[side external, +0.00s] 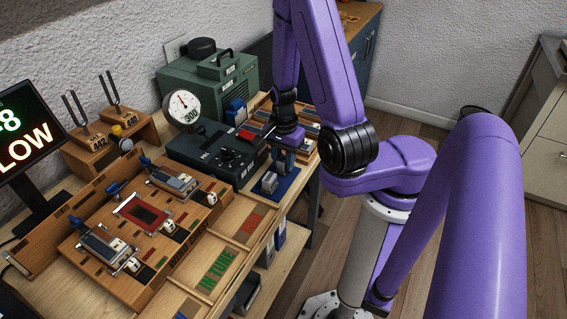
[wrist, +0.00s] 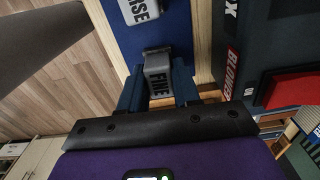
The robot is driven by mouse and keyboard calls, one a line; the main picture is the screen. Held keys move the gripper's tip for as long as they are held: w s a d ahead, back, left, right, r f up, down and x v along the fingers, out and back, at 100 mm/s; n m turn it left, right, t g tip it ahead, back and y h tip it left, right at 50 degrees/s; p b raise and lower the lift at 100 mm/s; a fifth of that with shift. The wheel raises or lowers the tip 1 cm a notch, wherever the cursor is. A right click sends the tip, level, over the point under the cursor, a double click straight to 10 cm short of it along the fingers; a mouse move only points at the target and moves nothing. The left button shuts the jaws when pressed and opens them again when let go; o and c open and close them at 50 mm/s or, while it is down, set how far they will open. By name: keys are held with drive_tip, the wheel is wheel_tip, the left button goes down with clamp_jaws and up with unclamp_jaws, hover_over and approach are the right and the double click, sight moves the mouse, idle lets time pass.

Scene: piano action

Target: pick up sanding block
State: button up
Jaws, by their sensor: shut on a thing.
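My gripper (side external: 284,158) points down over a blue mat (side external: 288,186) at the bench's right edge. In the wrist view its two blue fingers (wrist: 158,88) stand on either side of a grey sanding block marked FINE (wrist: 158,73) and are shut on it. A second grey block, its label partly cut off and ending in "RSE" (wrist: 138,10), lies on the mat in the wrist view; a block on the mat in the side view (side external: 269,182) looks like the same one. I cannot tell whether the FINE block touches the mat.
A dark box with a dial and a red top part (side external: 215,150) stands close to the left of my gripper. The wooden jig (side external: 150,235) and a tray marked IN TUNE (side external: 220,268) are nearer the camera. A green case (side external: 210,88) stands behind. Open floor lies right of the bench.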

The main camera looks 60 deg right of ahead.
sight(283, 158)
drive_tip(key=shift+r, duration=0.1)
drive_tip(key=shift+r, duration=4.95)
